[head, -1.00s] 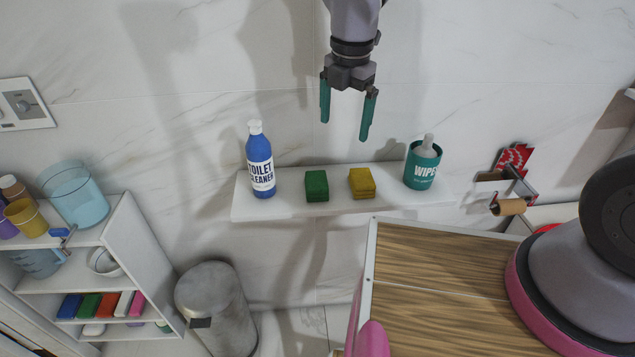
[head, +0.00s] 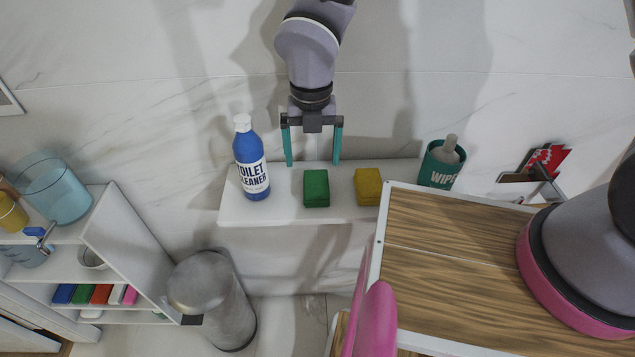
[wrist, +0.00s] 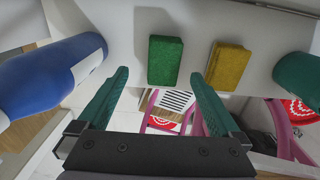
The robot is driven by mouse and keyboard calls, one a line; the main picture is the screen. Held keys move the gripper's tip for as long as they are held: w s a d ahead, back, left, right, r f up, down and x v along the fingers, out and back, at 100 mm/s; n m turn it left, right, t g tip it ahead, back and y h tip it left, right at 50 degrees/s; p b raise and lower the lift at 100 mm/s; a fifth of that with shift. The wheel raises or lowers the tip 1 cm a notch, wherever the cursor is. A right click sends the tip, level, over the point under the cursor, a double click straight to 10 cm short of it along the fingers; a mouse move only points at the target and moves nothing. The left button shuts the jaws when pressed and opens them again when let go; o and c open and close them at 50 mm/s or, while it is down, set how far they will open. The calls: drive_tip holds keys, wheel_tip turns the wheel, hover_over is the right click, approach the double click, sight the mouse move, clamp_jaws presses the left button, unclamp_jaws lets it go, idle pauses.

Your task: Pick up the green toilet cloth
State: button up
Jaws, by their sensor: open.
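The green toilet cloth (head: 316,188) is a folded green block on the white wall shelf (head: 290,208). It also shows in the wrist view (wrist: 165,60), beyond my fingertips and roughly between them, a little left of the gap's middle. My gripper (head: 313,164) is open and empty, its two teal fingers pointing down at the shelf. In the head view the fingertips are just above and behind the green cloth, on either side of it. The gripper appears apart from the cloth. In the wrist view both fingers (wrist: 160,78) show with nothing between them.
A blue toilet cleaner bottle (head: 251,160) stands left of the green cloth. A yellow cloth (head: 367,186) lies close on its right, and a teal wipes tub (head: 440,164) stands farther right. A wooden-topped cabinet (head: 455,262) stands in front at right, a metal bin (head: 211,297) below left.

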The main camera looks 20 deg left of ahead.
sight(316, 182)
wheel_tip(316, 182, down, 3)
drive_tip(key=shift+r, duration=0.1)
drive_tip(key=f, duration=0.3)
drive_tip(key=d+f, duration=0.1)
drive_tip(key=shift+s+f, duration=0.2)
drive_tip(key=shift+s, duration=0.05)
drive_tip(key=shift+a+f, duration=0.1)
drive_tip(key=shift+f, duration=0.25)
drive_tip(key=c, duration=1.4)
drive_tip(key=shift+o, duration=0.2)
